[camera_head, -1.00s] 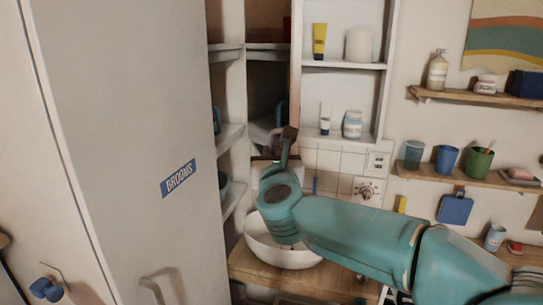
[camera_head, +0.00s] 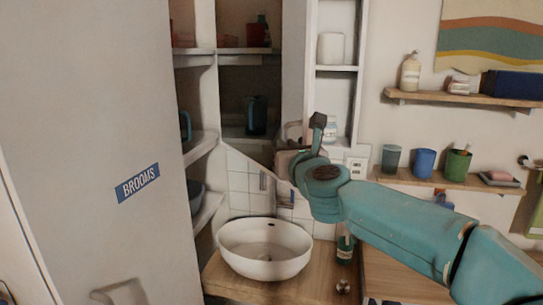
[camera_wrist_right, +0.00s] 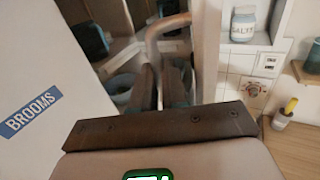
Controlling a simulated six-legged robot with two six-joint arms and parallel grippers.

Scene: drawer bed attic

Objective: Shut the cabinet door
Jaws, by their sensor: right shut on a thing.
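The wall cabinet's open shelves (camera_head: 337,68) show right of its mirrored door (camera_head: 250,75) in the head view. The door stands part open, and its pale frame (camera_head: 294,65) is at the right edge of the mirror. My right gripper (camera_head: 297,146) is at the door's lower part, partly hidden by its own wrist. In the right wrist view, my right gripper (camera_wrist_right: 163,88) is shut on the curved metal handle (camera_wrist_right: 158,32), close to the pale frame. My left gripper is not in view.
A tall cupboard marked BROOMS (camera_head: 95,120) fills the left side. A white basin (camera_head: 265,248) sits on the wooden counter below the door. Wall shelves (camera_head: 460,183) with cups and bottles are on the right, above my right arm.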

